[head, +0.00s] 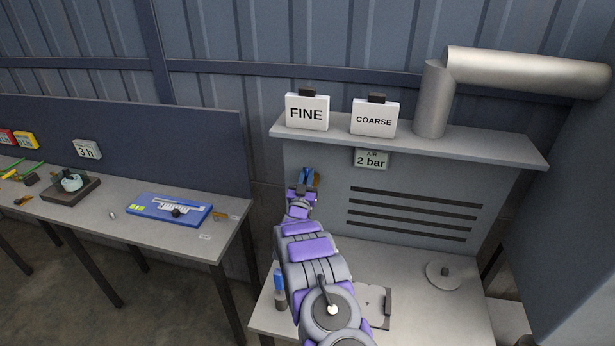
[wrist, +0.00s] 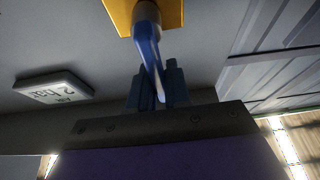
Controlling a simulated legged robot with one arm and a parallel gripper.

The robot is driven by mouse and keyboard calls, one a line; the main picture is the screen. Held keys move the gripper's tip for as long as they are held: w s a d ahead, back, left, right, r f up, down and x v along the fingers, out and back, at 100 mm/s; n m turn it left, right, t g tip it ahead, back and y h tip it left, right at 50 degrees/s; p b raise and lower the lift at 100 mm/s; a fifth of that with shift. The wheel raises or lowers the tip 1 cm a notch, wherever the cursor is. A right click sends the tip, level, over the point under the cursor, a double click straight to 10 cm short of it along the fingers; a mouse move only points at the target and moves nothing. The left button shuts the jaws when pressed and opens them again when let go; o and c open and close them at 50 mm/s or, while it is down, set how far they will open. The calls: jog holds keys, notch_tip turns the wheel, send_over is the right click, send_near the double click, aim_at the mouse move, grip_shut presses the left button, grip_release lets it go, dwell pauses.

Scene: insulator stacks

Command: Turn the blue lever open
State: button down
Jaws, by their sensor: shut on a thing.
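The blue lever (wrist: 148,48) hangs from a yellow plate (wrist: 172,14) in the wrist view, and its lower end lies between the fingers of my gripper (wrist: 156,90). The fingers are shut on the lever. In the head view the lever (head: 306,176) shows as a small blue shape on the grey back panel, below the FINE sign. My gripper (head: 301,192) is right at it there and hides its lower part.
A "2 bar" sign (head: 371,159) is on the panel to the right of the lever, above a slotted vent (head: 408,213). A shelf (head: 420,143) with FINE and COARSE signs juts out above. A bench (head: 440,310) lies below, with a round disc (head: 443,274).

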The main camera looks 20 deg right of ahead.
jog(key=shift+f, duration=0.35)
jog(key=c, duration=1.2)
grip_release()
jog(key=shift+w, duration=0.1)
jog(key=shift+o, duration=0.2)
jog(key=shift+a+r, duration=0.1)
jog(key=shift+r, duration=0.15)
jog(key=v, duration=0.7)
jog(key=shift+s+a+f, duration=0.15)
jog(key=shift+s, duration=0.1)
